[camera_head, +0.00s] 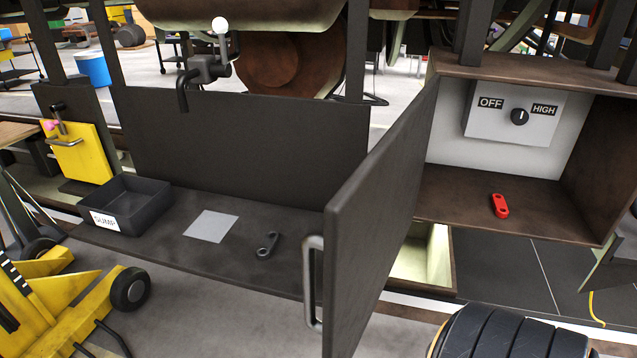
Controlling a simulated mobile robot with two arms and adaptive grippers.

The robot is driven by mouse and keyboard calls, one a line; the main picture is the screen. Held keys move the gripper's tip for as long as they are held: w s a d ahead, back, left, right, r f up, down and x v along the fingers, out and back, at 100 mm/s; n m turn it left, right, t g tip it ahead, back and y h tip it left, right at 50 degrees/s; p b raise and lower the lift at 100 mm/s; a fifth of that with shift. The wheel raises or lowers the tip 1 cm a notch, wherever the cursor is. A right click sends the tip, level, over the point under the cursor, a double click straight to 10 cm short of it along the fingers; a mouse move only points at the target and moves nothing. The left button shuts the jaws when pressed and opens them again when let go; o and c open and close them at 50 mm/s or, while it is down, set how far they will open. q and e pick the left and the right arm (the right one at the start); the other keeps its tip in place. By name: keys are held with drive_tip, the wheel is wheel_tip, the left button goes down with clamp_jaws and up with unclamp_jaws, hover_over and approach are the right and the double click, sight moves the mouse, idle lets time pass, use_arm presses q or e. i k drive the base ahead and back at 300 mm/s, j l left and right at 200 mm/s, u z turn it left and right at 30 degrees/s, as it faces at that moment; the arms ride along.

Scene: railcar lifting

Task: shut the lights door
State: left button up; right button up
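The lights door (372,215) is a dark flat panel. It stands open, swung out toward me from the left side of a brown box (470,205). A grey bar handle (313,282) sits on its left face, near the edge closest to me. Inside the open box, a white panel carries a black knob (519,116) between the words OFF and HIGH. A small red piece (500,205) lies on the box floor. Neither of my grippers shows in this view.
A yellow wheeled cart (62,300) stands front left. A ribbed black object (512,330) fills the bottom right.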

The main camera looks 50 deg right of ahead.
sight(368, 222)
drive_tip(key=i+j+z, duration=0.15)
drive_tip(key=j, duration=0.25)
drive_tip(key=i+z, duration=0.1)
drive_tip(key=z, duration=0.3)
drive_tip(key=i+j+z, duration=0.1)
drive_tip(key=z, duration=0.3)
drive_tip(key=j+z, duration=0.15)
drive_tip(key=z, duration=0.25)
drive_tip(key=i+j+z, duration=0.15)
drive_tip(key=z, duration=0.2)
drive_tip(key=i+z, duration=0.15)
drive_tip(key=z, duration=0.3)
drive_tip(key=i+j+z, duration=0.15)
drive_tip(key=z, duration=0.35)
drive_tip(key=i+j+z, duration=0.15)
drive_tip(key=z, duration=0.3)
